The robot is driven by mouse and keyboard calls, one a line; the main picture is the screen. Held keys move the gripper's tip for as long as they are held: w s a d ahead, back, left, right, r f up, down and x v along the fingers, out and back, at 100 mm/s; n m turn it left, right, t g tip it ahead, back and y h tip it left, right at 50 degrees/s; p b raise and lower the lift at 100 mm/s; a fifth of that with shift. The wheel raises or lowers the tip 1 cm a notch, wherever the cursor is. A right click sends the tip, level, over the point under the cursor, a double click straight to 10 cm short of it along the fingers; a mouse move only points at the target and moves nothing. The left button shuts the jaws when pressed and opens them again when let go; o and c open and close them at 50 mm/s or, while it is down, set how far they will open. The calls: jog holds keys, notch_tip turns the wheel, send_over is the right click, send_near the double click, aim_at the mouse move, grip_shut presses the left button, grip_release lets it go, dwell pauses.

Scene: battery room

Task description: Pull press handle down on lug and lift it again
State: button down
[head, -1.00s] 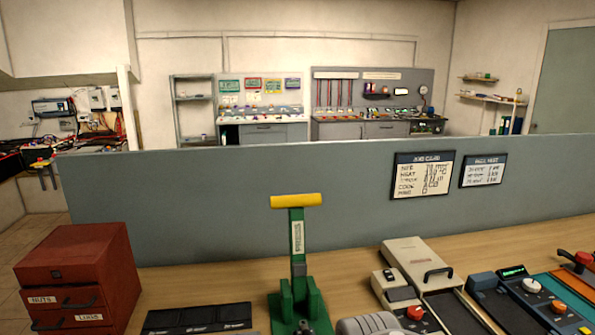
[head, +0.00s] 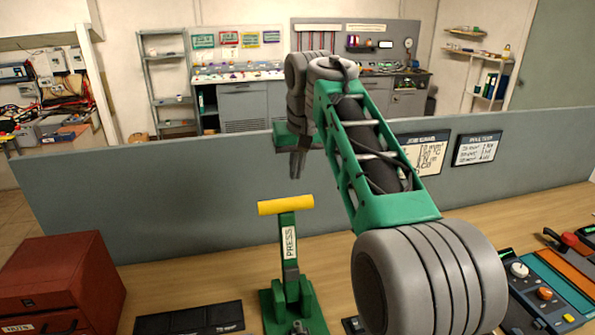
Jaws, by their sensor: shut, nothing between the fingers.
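The green press (head: 291,285) stands upright on the wooden bench, with a "PRESS" label on its lever. Its yellow handle (head: 286,204) is a crossbar at the top of the raised lever. My gripper (head: 296,165) hangs from my raised arm, above and slightly right of the yellow handle in the picture. Its fingers point down, are shut and hold nothing; they appear apart from the handle. A small grey metal part (head: 299,328) shows at the foot of the press, cut by the lower edge. I cannot tell whether a lug is there.
A red drawer cabinet (head: 62,280) stands at the left. A dark tray (head: 188,318) lies between it and the press. A grey partition (head: 150,205) runs behind the bench. A control panel (head: 545,290) is at the right; my arm hides the bench between.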

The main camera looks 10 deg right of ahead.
jog(key=x, duration=0.7)
jog(key=shift+s+d+b, duration=0.25)
jog(key=shift+d+b, duration=0.15)
jog(key=shift+d, duration=0.05)
jog(key=shift+f, duration=0.1)
